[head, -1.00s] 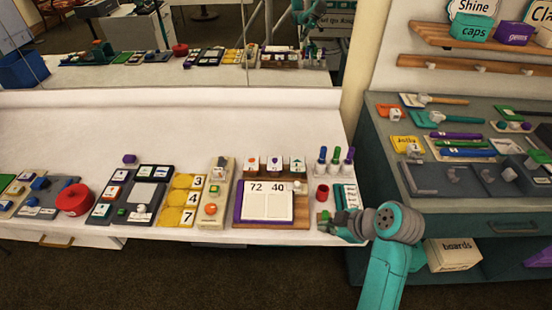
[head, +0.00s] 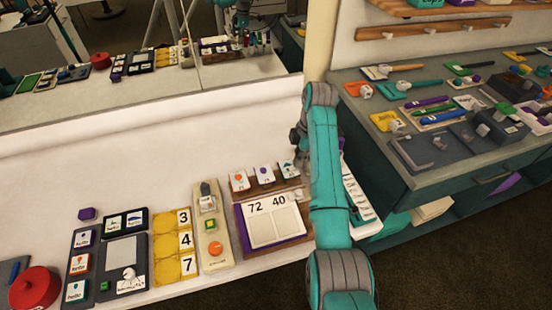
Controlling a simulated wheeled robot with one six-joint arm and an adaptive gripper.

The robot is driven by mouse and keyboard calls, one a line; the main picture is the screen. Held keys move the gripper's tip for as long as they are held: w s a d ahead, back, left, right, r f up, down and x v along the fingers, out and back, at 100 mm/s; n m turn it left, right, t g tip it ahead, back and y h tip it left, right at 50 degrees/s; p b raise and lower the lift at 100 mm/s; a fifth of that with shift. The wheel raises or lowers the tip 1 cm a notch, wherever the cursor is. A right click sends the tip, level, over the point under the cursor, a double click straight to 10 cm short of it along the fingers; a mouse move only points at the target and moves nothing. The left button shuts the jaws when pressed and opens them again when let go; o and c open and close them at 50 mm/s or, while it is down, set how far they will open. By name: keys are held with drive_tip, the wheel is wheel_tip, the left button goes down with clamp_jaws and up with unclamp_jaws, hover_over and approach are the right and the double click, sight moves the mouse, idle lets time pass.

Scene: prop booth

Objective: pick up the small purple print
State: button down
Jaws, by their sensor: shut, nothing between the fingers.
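Two small purple things could be the print, and I cannot tell which. One is a small purple block (head: 87,213) lying alone on the white table, behind the left trays. The other is the purple picture on the middle white tile (head: 263,175), standing in a wooden rack between an orange-picture tile (head: 238,181) and a green-picture tile (head: 288,169). My gripper (head: 297,137) is shut and empty, just behind and right of the rack, well right of the purple block. My arm partly hides it.
A wooden board with 72 and 40 (head: 268,222) lies before the rack. Yellow number cards (head: 174,247), a red round container (head: 34,288) and a dark tray (head: 125,252) stand left. A mirror (head: 150,60) rises behind. The table's back strip is clear.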

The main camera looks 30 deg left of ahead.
sight(263, 175)
drive_tip(key=s+a, duration=0.7)
drive_tip(key=s, duration=0.1)
drive_tip(key=shift+s+a, duration=0.1)
drive_tip(key=shift+a, duration=0.25)
drive_tip(key=shift+d+f, duration=0.15)
drive_tip(key=shift+f, duration=0.7)
drive_tip(key=shift+f, duration=0.1)
